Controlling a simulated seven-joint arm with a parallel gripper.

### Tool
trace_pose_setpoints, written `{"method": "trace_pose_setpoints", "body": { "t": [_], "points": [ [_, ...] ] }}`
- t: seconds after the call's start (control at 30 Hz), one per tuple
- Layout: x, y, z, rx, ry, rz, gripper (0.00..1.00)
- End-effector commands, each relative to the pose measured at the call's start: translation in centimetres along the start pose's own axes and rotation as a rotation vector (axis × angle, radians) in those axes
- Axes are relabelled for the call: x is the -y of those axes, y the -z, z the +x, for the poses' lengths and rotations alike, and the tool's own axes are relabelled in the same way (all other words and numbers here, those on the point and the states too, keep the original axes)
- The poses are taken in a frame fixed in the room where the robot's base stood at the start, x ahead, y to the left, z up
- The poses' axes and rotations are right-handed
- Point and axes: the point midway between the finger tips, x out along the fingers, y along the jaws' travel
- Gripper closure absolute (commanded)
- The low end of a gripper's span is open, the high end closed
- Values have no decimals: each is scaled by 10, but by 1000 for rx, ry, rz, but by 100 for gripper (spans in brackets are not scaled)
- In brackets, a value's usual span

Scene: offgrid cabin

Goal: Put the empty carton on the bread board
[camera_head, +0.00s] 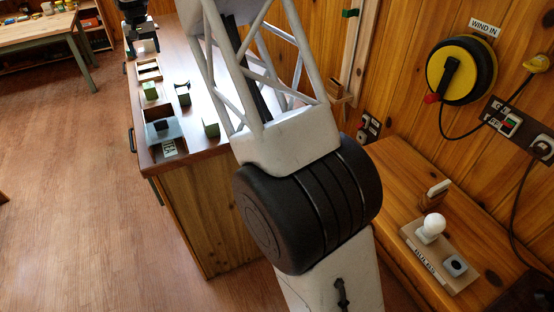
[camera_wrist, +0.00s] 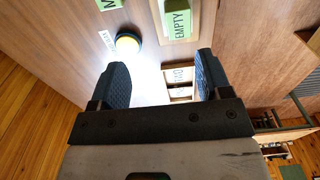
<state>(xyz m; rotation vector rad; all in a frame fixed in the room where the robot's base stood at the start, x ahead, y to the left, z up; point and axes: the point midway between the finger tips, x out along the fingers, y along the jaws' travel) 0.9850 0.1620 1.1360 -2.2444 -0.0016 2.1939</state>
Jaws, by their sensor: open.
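A green carton (camera_wrist: 178,22) with an EMPTY label stands on a light wooden tray or board (camera_wrist: 192,38) in the wrist view, beyond my fingertips. Part of another green thing (camera_wrist: 108,4) shows at the top edge. In the head view a green carton (camera_head: 150,91) sits on the counter, and another green block (camera_head: 211,128) stands nearer, beside my arm. My gripper (camera_wrist: 160,72) is open with nothing between its fingers; in the head view it is small and dark (camera_head: 144,48) over the counter's far end. I cannot tell which piece is the bread board.
On the counter (camera_head: 180,58) are a wooden frame (camera_head: 149,69), a dark stand (camera_head: 183,94) and a grey tray (camera_head: 176,132) by a TEA label. My arm hides the counter's right side.

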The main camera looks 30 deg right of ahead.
Motion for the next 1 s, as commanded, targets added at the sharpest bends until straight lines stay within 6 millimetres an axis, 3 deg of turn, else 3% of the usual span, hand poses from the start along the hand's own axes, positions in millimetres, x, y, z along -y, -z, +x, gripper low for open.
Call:
{"method": "trace_pose_setpoints", "body": {
  "t": [0.1,0.4,1.0],
  "points": [
    [-14,-28,-21,-11,1,2,29],
    [-42,-97,-59,-35,3,3,29],
    [-93,-249,-106,-86,4,8,29]
  ]
}}
